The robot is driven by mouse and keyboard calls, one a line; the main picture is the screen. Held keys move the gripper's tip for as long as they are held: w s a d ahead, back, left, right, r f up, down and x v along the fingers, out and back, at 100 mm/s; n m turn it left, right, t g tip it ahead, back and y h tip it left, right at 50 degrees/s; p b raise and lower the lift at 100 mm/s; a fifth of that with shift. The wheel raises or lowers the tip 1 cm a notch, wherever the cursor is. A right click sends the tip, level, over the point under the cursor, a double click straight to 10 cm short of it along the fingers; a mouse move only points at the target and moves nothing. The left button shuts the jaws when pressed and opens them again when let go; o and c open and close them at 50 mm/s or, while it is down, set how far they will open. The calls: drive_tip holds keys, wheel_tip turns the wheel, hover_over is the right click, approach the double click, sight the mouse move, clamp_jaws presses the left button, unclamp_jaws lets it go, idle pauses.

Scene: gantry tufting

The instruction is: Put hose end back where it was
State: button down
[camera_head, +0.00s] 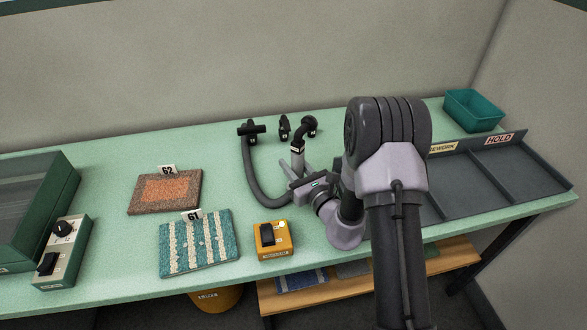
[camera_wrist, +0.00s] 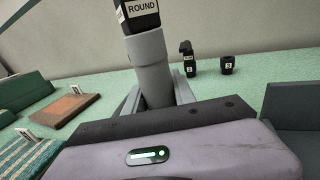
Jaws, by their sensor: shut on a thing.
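My gripper (camera_head: 303,182) is shut on the hose end, a light grey cuff (camera_head: 298,160), and holds it nearly upright above the table. In the wrist view the grey cuff (camera_wrist: 152,70) stands between my two fingers. A black nozzle (camera_head: 303,132) tops the cuff; its label reads "ROUND" in the wrist view (camera_wrist: 141,12). The dark grey hose (camera_head: 252,172) loops from near a wide black nozzle (camera_head: 251,131) towards my gripper. Its join with the cuff is hidden.
The green table (camera_head: 120,240) also bears an upright black nozzle (camera_wrist: 187,58) and a black cup-like holder (camera_wrist: 227,66) at the back. Samples 62 (camera_head: 165,192) and 61 (camera_head: 199,244) and a yellow box (camera_head: 272,240) lie left. Grey trays (camera_head: 520,155) stand right.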

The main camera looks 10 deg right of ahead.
drive_tip(key=shift+r, duration=0.1)
drive_tip(key=c, duration=1)
unclamp_jaws()
drive_tip(key=shift+c, duration=0.2)
